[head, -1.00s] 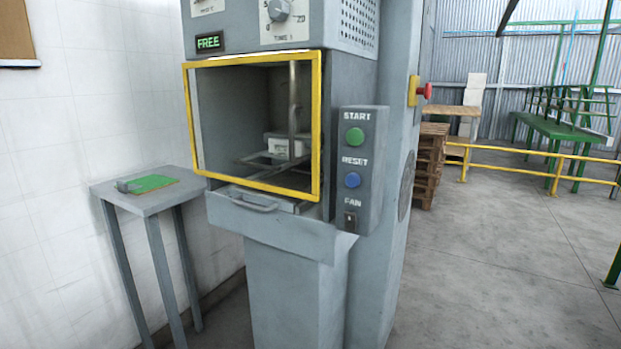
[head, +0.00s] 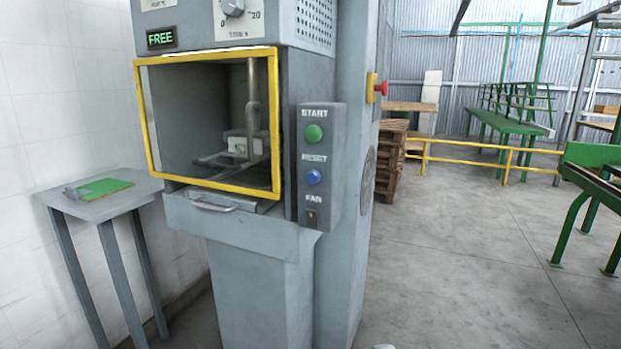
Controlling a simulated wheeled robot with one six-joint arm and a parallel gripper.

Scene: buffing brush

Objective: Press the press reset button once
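The blue reset button (head: 312,177) is on the grey control box (head: 322,205) at the front right of the press (head: 262,272). The green start button (head: 314,133) is above it, and a small fan switch (head: 312,216) is below it. The word over the blue button is blurred now. The press has a yellow-framed opening (head: 277,120) with a pale block (head: 238,143) inside. A display (head: 161,39) above it reads FREE in green.
A small grey side table (head: 100,208) with a green mat (head: 106,188) stands left of the press. A red emergency knob (head: 381,88) sticks out on the press's right side. Stacked pallets (head: 390,165) and a yellow rail (head: 480,145) are behind.

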